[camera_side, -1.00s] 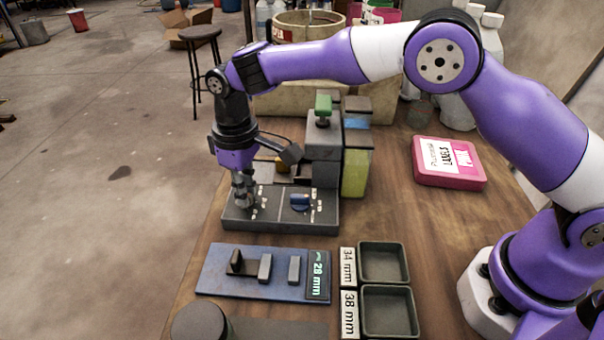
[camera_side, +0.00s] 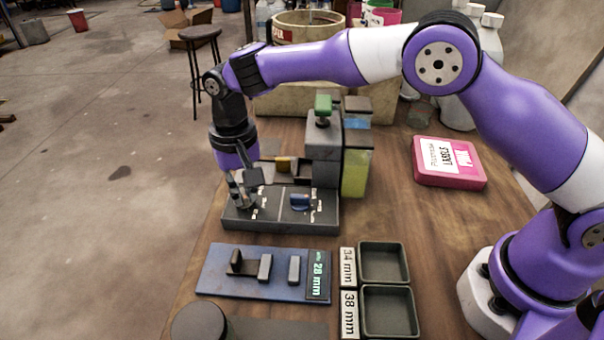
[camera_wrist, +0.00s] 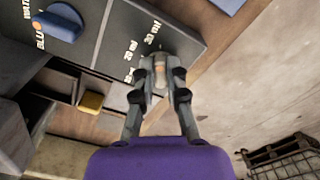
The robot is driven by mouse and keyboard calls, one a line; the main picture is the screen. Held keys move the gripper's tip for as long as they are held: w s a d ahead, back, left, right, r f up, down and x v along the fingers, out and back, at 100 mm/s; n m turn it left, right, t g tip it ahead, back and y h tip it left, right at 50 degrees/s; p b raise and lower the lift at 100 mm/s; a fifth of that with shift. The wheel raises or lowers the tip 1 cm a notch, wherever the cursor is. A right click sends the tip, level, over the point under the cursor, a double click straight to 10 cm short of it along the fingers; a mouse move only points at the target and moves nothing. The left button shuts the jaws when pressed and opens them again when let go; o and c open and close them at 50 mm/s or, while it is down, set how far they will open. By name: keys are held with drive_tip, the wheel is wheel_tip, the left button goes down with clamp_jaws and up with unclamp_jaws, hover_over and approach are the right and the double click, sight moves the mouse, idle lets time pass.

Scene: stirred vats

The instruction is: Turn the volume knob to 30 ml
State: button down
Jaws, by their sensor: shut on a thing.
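A dark grey control panel (camera_side: 275,222) carries two dials at the front of a dispensing machine (camera_side: 322,150). My gripper (camera_side: 240,203) points down at the left dial, its fingers closed on the volume knob. The wrist view shows the gripper (camera_wrist: 160,80) with both fingers around a small pale part of the volume knob (camera_wrist: 159,65); most of it is hidden.
A green button (camera_side: 323,104) tops the machine, with a yellow-green tank (camera_side: 355,172) beside it. A small yellow block (camera_wrist: 91,101) lies behind the panel. In front are a blue gauge board (camera_side: 220,270) and two dark trays (camera_side: 407,262). A pink labels box (camera_side: 450,183) lies right.

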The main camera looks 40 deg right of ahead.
sight(244, 194)
drive_tip(key=shift+f, duration=0.1)
idle(0.4)
drive_tip(key=c, duration=0.9)
unclamp_jaws()
drive_tip(key=shift+r, duration=6.1)
